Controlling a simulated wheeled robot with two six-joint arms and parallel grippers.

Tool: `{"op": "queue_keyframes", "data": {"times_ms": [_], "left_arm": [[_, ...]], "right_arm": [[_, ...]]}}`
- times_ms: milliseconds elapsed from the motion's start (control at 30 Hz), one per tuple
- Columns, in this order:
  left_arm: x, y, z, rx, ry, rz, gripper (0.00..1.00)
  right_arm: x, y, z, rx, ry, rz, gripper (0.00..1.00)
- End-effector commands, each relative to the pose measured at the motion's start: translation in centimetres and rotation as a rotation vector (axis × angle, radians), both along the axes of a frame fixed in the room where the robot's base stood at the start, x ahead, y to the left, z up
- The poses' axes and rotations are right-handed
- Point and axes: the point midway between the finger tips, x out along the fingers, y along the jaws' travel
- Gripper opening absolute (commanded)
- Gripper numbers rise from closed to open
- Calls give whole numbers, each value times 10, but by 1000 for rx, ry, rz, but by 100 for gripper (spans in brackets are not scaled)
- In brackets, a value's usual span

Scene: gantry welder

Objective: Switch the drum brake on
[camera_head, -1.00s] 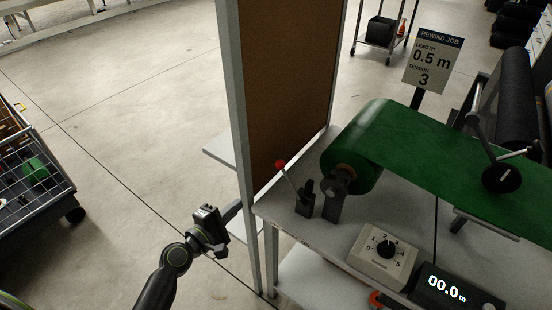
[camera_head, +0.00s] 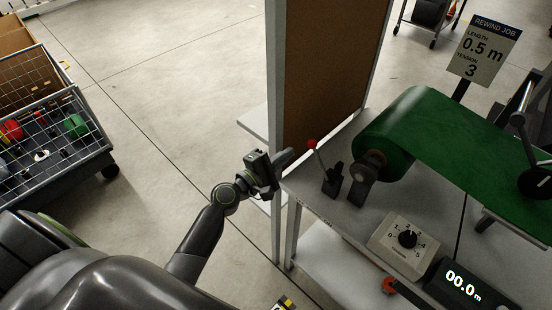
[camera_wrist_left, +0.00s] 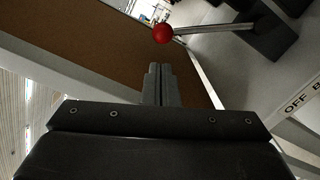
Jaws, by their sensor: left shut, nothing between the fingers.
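The drum brake lever stands at the near left corner of the bench (camera_head: 345,222), a thin rod with a red ball knob (camera_head: 312,144) on a dark base (camera_head: 333,180). The rod leans left, away from the green roll (camera_head: 392,145). My left gripper (camera_head: 287,157) is shut and empty, just left of the knob. In the left wrist view, its fingertips (camera_wrist_left: 158,72) lie below the red knob (camera_wrist_left: 163,33) in the picture, with a visible gap. Part of a label (camera_wrist_left: 302,100) reads "OFF B"; the remainder is cut off. My right gripper is not in view.
A brown panel (camera_head: 330,65) in a grey frame rises close behind my left gripper. A tension dial box (camera_head: 403,245) and a "00.0 m" display (camera_head: 463,284) sit at the bench front. A wire cart (camera_head: 50,135) stands left; the floor between is clear.

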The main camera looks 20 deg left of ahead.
Motion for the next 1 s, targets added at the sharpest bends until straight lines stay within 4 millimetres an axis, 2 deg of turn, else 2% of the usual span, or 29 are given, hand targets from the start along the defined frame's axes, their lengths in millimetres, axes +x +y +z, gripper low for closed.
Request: {"op": "queue_keyframes", "data": {"times_ms": [100,333,1000], "left_arm": [[19,-8,3,-1,0,0,0],[40,-16,1,-1,0,0,0],[41,-22,5,38,-13,1,0]], "right_arm": [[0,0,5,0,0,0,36],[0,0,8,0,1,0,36],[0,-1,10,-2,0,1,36]]}}
